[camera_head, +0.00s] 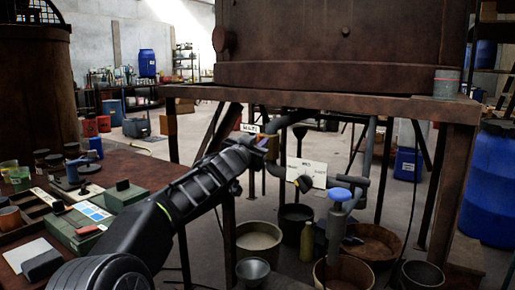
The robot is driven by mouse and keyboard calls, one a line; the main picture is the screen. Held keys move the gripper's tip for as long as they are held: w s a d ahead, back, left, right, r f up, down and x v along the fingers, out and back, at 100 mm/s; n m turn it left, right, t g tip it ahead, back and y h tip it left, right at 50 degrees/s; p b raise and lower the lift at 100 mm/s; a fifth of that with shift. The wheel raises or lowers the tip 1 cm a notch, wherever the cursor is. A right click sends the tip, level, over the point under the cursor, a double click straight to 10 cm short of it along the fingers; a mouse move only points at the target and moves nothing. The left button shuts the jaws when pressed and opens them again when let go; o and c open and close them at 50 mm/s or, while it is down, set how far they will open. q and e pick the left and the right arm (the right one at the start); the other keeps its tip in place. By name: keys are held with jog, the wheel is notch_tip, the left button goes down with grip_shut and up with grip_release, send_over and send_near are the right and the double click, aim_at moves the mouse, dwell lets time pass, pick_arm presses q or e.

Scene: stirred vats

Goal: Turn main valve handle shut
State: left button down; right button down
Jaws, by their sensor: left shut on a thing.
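My left arm comes in from the lower left, and its gripper (264,147) is at the pipework under the big rusty vat (340,45). The gripper is shut on what seems to be the main valve handle, just below a small lettered tag (250,128). The fingers and wrist hide most of the handle, so its angle cannot be told. Dark pipes (292,122) run beside and behind the gripper. A white sign plate (306,173) hangs to the right of it. My right gripper is not in view.
A wooden frame (420,107) carries the vat; its posts stand around the pipes. Below are several buckets, including a pale-filled one (258,240), and a blue-topped upright piece (340,194). A cluttered bench (135,166) is at left, a blue barrel (490,190) at right.

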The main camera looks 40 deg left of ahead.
pick_arm(q)
jog(key=m, duration=0.1)
jog(key=m+b, duration=0.1)
jog(key=d+m+b, duration=0.1)
jog(key=m, duration=0.1)
jog(key=shift+f+t, duration=0.3)
jog(key=shift+f, duration=0.05)
jog(key=m, duration=0.1)
jog(key=m+b, duration=0.2)
jog(key=m, duration=0.1)
jog(key=shift+w+d+f+t+h, duration=0.1)
jog(key=shift+d+f+t+h, duration=0.2)
jog(key=shift+t, duration=0.1)
jog(key=shift+d+f+m+t+h+b, duration=0.15)
jog(key=shift+f+m+h+b, duration=0.25)
jog(key=shift+m, duration=1.2)
jog(key=shift+d+f+m+t+h+b, duration=0.15)
jog(key=shift+m+h, duration=0.3)
jog(key=shift+m, duration=1.15)
jog(key=shift+d+f+m+t+h+b, duration=0.15)
jog(key=shift+f+m+h, duration=0.25)
jog(key=shift+m, duration=1.2)
jog(key=shift+a, duration=0.1)
jog(key=c, duration=1.4)
grip_release()
jog(key=shift+r, duration=0.1)
jog(key=shift+o, duration=0.2)
